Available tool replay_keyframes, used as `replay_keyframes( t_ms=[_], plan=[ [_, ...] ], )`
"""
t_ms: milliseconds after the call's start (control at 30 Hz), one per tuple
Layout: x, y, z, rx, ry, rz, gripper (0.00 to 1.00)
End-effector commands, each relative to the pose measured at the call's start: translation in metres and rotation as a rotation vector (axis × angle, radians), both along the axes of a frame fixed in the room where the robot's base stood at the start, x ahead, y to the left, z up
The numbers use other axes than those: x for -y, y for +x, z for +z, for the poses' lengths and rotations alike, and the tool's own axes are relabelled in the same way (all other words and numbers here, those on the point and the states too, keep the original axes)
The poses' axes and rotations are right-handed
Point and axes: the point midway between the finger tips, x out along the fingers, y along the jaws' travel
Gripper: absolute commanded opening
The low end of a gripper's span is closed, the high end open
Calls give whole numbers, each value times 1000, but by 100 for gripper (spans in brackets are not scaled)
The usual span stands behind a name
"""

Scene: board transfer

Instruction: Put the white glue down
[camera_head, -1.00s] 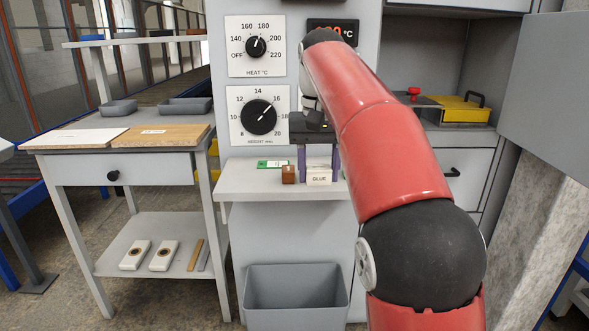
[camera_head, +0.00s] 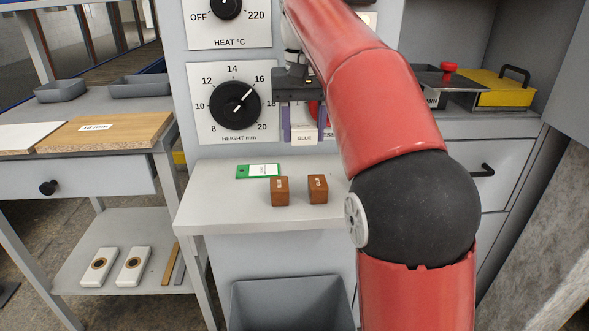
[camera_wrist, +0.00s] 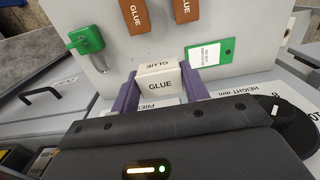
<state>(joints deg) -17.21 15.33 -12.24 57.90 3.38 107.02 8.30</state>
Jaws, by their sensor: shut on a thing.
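The white glue block (camera_head: 303,137), labelled GLUE, is held between the purple fingers of my gripper (camera_head: 304,128), above the small grey shelf (camera_head: 220,196) and in front of the machine panel. In the wrist view the white glue (camera_wrist: 161,82) sits between both fingers of my gripper (camera_wrist: 160,92). My gripper is shut on it. Part of the panel behind is hidden by my arm.
Two brown glue blocks, one left (camera_head: 279,191) and one right (camera_head: 318,189), stand on the shelf beside a green tag (camera_head: 258,171). Bare shelf lies left of them. A grey bin (camera_head: 290,300) is below. A wooden board (camera_head: 110,131) lies on the left table.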

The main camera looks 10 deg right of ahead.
Motion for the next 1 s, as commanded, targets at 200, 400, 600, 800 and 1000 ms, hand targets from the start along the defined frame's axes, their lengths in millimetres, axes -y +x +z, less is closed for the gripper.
replay_keyframes(
  t_ms=[200,400,600,800,1000],
  plan=[
    [0,-1,-35,0,0,1,22],
    [0,-1,-61,-2,0,0,22],
    [0,-1,-78,1,0,0,22],
    [0,0,-77,1,0,0,22],
    [0,0,-80,1,0,0,51]
  ],
)
